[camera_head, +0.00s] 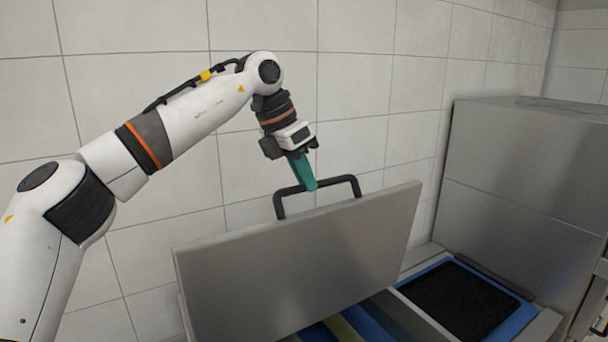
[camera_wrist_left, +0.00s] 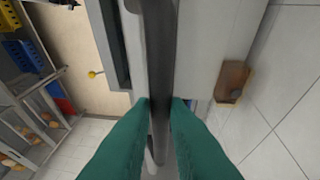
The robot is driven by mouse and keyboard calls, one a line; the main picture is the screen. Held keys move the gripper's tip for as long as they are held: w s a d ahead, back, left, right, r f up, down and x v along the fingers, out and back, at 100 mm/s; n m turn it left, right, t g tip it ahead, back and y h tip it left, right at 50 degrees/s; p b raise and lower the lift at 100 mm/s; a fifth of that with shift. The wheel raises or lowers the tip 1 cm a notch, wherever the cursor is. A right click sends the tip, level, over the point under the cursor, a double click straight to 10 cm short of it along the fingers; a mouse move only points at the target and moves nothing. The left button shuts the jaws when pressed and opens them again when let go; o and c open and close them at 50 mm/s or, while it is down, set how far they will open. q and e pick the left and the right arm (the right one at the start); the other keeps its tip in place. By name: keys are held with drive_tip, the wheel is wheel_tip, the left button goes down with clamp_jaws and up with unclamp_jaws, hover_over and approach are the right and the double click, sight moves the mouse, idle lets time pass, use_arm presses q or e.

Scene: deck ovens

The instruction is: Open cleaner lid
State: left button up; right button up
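The cleaner lid (camera_head: 300,262) is a flat steel panel, standing raised and steeply tilted over the open machine. A black bar handle (camera_head: 338,181) is fixed along its top edge. My left gripper (camera_head: 309,186) has teal fingers that reach down onto the middle of this handle. In the left wrist view the fingertips (camera_wrist_left: 161,103) lie on both sides of the dark handle bar (camera_wrist_left: 161,45), close against it. The lid hides most of the machine's inside; blue and yellow-green strips (camera_head: 345,328) show below its lower edge. My right gripper is not in view.
A large steel housing (camera_head: 520,180) stands at the right. In front of it is a black panel in a blue frame (camera_head: 462,298). A tiled wall (camera_head: 370,90) is close behind the lid. The left wrist view shows shelves (camera_wrist_left: 28,125) at the left.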

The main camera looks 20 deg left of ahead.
use_arm(q)
clamp_jaws()
drive_tip(key=shift+s+d+b, duration=0.1)
drive_tip(key=shift+d+b, duration=0.05)
drive_tip(key=shift+b, duration=0.15)
drive_tip(key=s+d+t+y+b, duration=0.1)
drive_tip(key=s+d+b, duration=0.3)
drive_tip(key=b, duration=0.1)
drive_tip(key=shift+s+d+f, duration=0.2)
drive_tip(key=shift+f, duration=0.15)
drive_tip(key=o, duration=0.6)
unclamp_jaws()
drive_tip(key=shift+o, duration=0.2)
